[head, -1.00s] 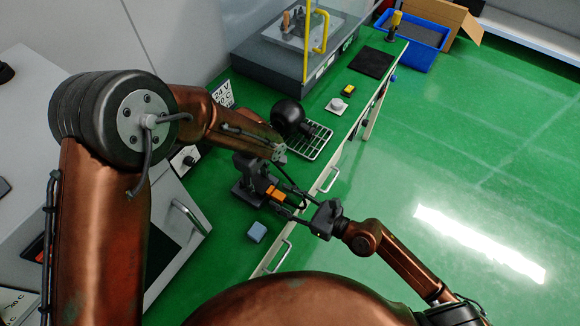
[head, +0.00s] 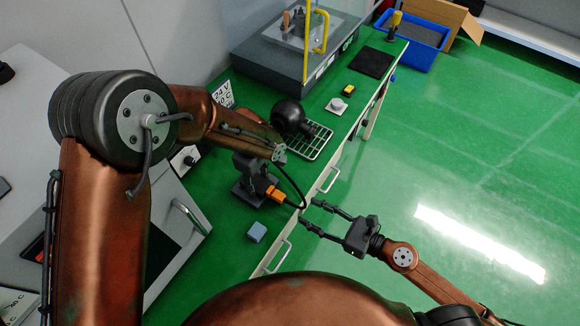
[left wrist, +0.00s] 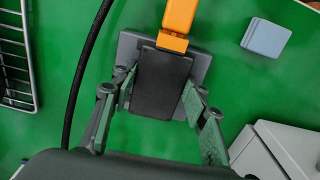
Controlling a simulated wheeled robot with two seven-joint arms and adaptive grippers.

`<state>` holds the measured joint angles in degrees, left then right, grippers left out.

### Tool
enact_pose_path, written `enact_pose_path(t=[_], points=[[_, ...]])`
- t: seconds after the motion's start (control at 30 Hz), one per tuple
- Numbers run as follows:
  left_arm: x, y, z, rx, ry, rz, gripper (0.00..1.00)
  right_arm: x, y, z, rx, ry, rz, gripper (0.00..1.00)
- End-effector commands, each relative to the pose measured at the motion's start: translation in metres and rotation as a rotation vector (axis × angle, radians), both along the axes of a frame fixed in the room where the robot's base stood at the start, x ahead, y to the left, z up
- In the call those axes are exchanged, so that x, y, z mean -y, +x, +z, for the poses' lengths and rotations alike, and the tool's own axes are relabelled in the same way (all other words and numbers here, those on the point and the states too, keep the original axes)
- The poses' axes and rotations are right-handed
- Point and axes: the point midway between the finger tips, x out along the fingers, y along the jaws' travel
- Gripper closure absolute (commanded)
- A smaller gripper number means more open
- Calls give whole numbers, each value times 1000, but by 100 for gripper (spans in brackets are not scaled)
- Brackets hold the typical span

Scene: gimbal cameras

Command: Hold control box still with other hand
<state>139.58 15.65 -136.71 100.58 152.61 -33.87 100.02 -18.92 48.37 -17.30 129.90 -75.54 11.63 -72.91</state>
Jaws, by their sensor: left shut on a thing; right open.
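The control box, a dark grey block on a wider grey base (head: 243,193), stands on the green bench top below my left forearm. In the left wrist view my left gripper (left wrist: 158,88) has its fingers on both sides of the black box body (left wrist: 163,75) and is shut on it. My left fingers are mostly hidden by the arm in the head view. An orange connector (head: 276,194) sits at the box's right side; it also shows in the left wrist view (left wrist: 178,18). My right gripper (head: 311,213) is open and empty, right of the connector and apart from it.
A black cable (left wrist: 82,70) runs beside the box. A blue-grey block (head: 257,232) lies in front of it. A wire rack (head: 316,143) and a white knob unit (head: 337,105) are farther back. Free floor lies right of the bench edge.

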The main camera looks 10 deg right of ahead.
Motion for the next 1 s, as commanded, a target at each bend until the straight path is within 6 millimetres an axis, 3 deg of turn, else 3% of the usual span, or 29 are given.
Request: enact_pose_path(t=[0.23,0.27,0.53,0.83,1.0], points=[[0,0,0,0,0,0,82,0,0,0,0,0,0,60],[0,0,0,0,0,0,57,0,0,0,0,0,0,60],[0,0,0,0,0,0,39,0,0,0,0,0,0,60],[0,0,1,1,-1,0,38,0,0,0,0,0,0,60],[1,1,19,3,-3,0,38,0,0,0,0,0,0,60]])
